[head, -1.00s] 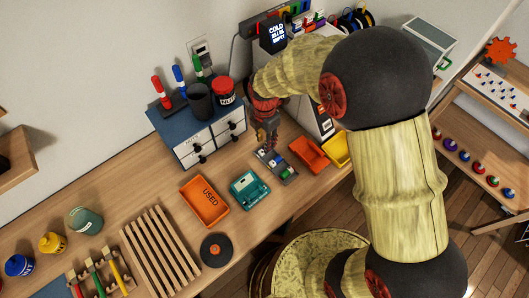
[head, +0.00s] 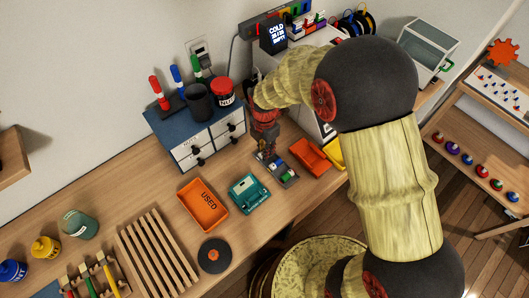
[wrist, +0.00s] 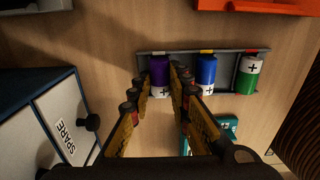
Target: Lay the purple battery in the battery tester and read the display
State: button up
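The purple battery (wrist: 159,70) lies in the left slot of a grey tray (wrist: 222,66) in the wrist view. A blue battery (wrist: 206,72) and a green battery (wrist: 248,74) lie in the same tray (head: 291,181). My gripper (wrist: 160,78) is open, with its fingertips on either side of the purple battery; I cannot tell whether they touch it. In the head view my gripper (head: 267,154) is down at the tray's far end and hides the purple battery. The teal battery tester (head: 248,194) stands left of the tray; its display is not readable. Part of it shows in the wrist view (wrist: 229,126).
An orange USED bin (head: 202,204) lies left of the tester. An orange-red bin (head: 309,156) and a yellow bin (head: 336,152) stand right of the tray. A slatted rack (head: 157,249) lies further left.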

grip_shut()
jog(key=shift+r, duration=0.1)
jog(key=shift+r+p, duration=2.55)
jog(key=shift+r, duration=0.9)
